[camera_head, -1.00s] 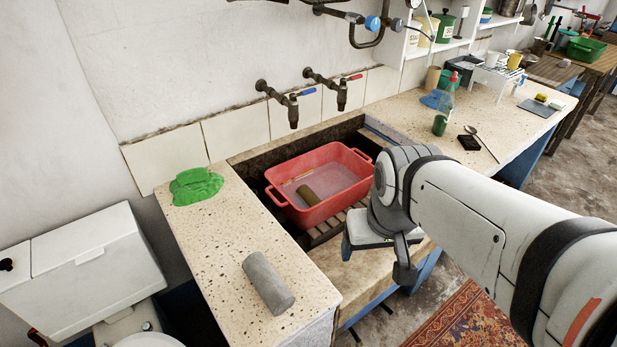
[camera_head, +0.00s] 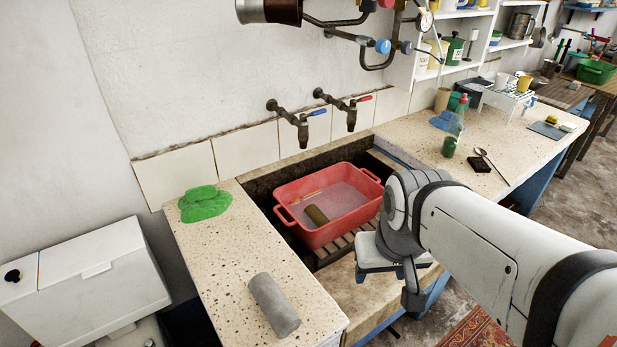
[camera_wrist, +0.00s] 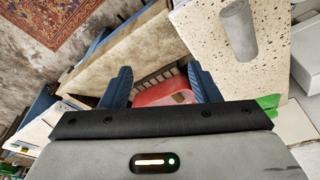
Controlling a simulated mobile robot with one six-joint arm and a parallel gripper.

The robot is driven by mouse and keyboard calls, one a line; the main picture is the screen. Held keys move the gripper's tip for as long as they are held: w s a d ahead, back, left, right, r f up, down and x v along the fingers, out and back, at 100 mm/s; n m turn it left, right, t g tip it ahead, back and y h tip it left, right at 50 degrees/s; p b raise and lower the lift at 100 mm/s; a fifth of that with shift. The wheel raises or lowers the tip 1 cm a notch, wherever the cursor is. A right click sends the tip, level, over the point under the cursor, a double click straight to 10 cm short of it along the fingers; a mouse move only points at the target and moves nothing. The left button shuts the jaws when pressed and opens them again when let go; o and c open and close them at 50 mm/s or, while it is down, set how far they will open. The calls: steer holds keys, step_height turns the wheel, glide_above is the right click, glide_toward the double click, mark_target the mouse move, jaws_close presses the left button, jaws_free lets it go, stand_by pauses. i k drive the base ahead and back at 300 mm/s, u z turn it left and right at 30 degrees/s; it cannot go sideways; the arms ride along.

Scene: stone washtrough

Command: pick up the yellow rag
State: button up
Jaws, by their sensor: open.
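I cannot make out a yellow rag in either view. A green crumpled rag (camera_head: 205,203) lies on the left counter by the wall, and a blue crumpled cloth (camera_head: 444,121) lies on the right counter beside a green bottle. My gripper (camera_wrist: 160,78) is open, with its two blue fingers apart and nothing held between them. It is in front of the trough, and the red basin (camera_wrist: 165,93) shows beyond the fingers. In the head view my arm hides much of the gripper.
The red basin (camera_head: 340,222) sits on slats in the stone trough, holding an olive-brown cylinder (camera_head: 317,214). A grey cylinder (camera_head: 273,304) lies on the left counter. Two taps (camera_head: 300,128) jut over the trough. A yellow sponge (camera_head: 552,119) and spoon (camera_head: 488,158) lie at right.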

mark_target(316, 215)
steer(key=u, duration=3.15)
steer(key=k, duration=1.9)
steer(key=z, duration=2.1)
steer(key=i, duration=1)
